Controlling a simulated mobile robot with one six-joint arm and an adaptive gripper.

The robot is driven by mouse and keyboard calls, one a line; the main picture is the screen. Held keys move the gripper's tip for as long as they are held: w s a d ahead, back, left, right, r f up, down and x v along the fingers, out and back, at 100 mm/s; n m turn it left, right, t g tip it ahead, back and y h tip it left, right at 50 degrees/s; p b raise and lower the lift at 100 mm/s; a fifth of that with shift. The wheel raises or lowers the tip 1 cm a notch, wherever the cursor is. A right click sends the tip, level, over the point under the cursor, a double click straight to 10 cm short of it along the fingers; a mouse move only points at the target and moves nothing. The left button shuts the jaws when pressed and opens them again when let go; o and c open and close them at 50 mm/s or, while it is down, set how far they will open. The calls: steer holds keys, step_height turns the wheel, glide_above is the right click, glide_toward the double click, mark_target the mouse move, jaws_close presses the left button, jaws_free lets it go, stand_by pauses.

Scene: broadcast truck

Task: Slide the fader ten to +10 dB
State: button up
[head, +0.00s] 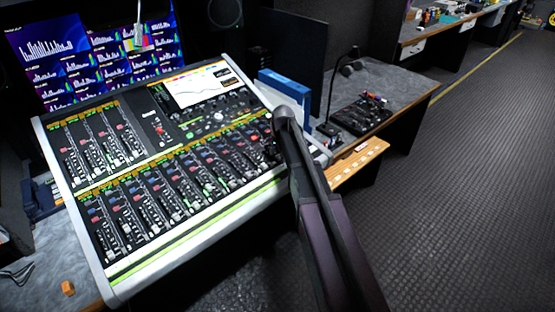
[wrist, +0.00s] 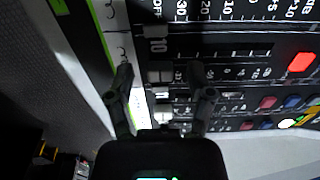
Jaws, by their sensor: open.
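The mixing console (head: 185,240) has a lower row of fader strips, and my arm reaches over its right end in the head view. My gripper (wrist: 160,75) is open in the wrist view, with one finger on each side of a grey fader cap (wrist: 160,76). I cannot tell whether the fingers touch it. Its slot runs sideways in that view, with dB marks rising to the right, and the cap sits toward the low end. Other pale caps are close by. In the head view my arm hides the fingertips.
A red button (wrist: 302,62) and several coloured buttons lie beyond the slots' right ends. Monitors (head: 100,50) stand behind the console. A blue binder (head: 285,88) and a desk microphone (head: 340,82) are to the right. The floor (head: 460,180) at right is clear.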

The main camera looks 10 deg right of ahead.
steer(key=shift+f, duration=0.1)
stand_by(0.3)
jaws_close()
steer(key=w+a, duration=0.2)
steer(key=w, duration=0.1)
steer(key=w+a+r+p, duration=0.1)
steer(key=w, duration=0.2)
steer(key=w+a, duration=0.2)
steer(key=w, duration=0.1)
steer(key=shift+w+a+r, duration=0.3)
steer(key=shift+w, duration=0.1)
jaws_free()
steer(key=shift+s, duration=0.1)
